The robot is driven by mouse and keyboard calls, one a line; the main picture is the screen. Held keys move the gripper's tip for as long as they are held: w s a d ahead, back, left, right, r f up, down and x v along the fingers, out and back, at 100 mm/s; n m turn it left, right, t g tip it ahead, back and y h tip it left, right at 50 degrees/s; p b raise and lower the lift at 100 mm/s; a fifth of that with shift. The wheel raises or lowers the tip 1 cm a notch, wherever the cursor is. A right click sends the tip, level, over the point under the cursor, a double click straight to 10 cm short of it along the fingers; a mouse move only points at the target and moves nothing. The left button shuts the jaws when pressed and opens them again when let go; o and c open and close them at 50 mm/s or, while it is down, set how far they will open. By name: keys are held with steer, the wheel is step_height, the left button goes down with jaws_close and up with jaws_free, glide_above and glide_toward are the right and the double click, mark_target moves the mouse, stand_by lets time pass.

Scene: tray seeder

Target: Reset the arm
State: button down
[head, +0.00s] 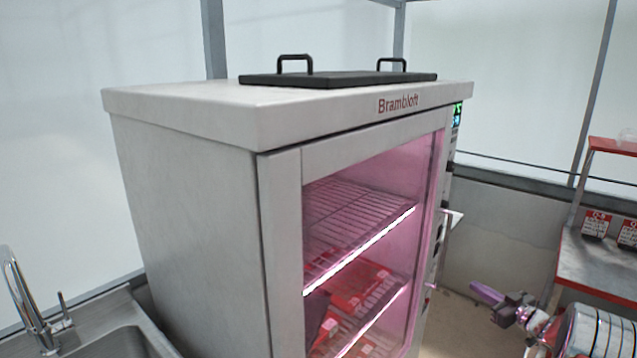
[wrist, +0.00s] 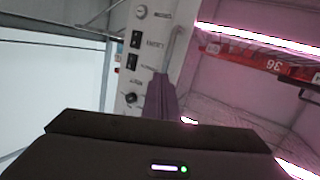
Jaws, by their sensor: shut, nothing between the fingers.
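My gripper (head: 478,287) shows at the lower right of the head view, to the right of the lit cabinet (head: 190,190) and apart from it in that picture. Its purple fingers point left and are shut with nothing between them. In the wrist view the closed fingers (wrist: 162,88) point up the picture, in front of the cabinet's control panel (wrist: 140,50) with its knobs and switches. Whether the fingertips touch anything cannot be told. My arm runs off the right edge of the head view.
The cabinet has a glazed front with pink-lit wire shelves (head: 355,215) and red trays (head: 365,285) inside. A black lid-like plate (head: 340,79) with two handles lies on top. A sink (head: 115,345) is at lower left; a metal bench (head: 600,262) with red labelled packs (head: 596,224) is at right.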

steer(key=s+d+f+m+g+h, duration=0.3)
steer(key=d+f+m+h, duration=0.15)
steer(key=d+h, duration=0.3)
steer(key=s+a+r+m+g+h, duration=0.1)
steer(key=s+a+r+g, duration=0.15)
steer(key=s, duration=0.35)
steer(key=s+a+r+m+g+h, duration=0.2)
steer(key=s+g, duration=0.1)
steer(key=s, duration=0.2)
steer(key=s+a+r+y, duration=0.1)
steer(key=s+a+r, duration=0.5)
steer(key=s+a, duration=0.5)
steer(key=s+a+r+n+g+y, duration=0.1)
steer(key=s+a+r, duration=0.4)
steer(key=s+a, duration=0.6)
steer(key=s+a+r+n+y, duration=0.1)
steer(key=s+a+r+y, duration=0.2)
steer(key=s+a+r, duration=0.3)
steer(key=s+a, duration=0.4)
steer(key=a, duration=0.6)
steer(key=shift+s+r, duration=0.3)
steer(key=shift+s, duration=0.1)
